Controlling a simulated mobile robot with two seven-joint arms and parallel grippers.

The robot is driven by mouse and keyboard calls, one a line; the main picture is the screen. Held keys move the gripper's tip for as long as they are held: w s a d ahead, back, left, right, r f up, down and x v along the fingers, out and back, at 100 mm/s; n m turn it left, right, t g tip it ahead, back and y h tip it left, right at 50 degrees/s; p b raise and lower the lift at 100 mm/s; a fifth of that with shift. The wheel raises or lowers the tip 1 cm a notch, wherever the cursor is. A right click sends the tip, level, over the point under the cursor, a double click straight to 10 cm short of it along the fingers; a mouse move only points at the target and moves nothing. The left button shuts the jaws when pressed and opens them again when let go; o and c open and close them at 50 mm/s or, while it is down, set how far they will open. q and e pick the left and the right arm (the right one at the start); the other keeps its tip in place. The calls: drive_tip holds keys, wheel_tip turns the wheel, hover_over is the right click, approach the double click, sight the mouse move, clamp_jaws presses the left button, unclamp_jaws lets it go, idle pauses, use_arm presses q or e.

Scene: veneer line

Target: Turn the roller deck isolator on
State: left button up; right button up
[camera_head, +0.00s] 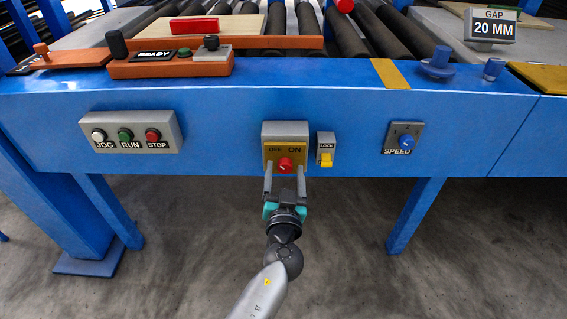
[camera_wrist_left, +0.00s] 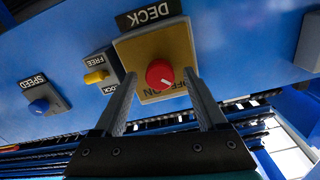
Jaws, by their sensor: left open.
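The roller deck isolator (camera_head: 272,133) is a grey box with a yellow OFF/ON plate on the blue front beam. It shows upside down in the left wrist view (camera_wrist_left: 128,50), beside a DECK label (camera_wrist_left: 150,13). Its round red knob (camera_head: 285,164) also shows there (camera_wrist_left: 160,74); a white mark on it seems to point to the OFF side. My left gripper (camera_head: 285,172) is open, with one finger on each side of the knob and a visible gap to it in the left wrist view (camera_wrist_left: 160,85). My right gripper is out of view.
Just right of the isolator is a lock switch with a yellow tab (camera_head: 326,159). A SPEED dial (camera_head: 406,141) is further right. A JOG, RUN and STOP button box (camera_head: 132,133) is to the left. Beam legs stand at both sides; the floor between is clear.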

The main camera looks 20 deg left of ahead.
use_arm(q)
drive_tip(key=shift+c, duration=0.3)
clamp_jaws()
idle(0.4)
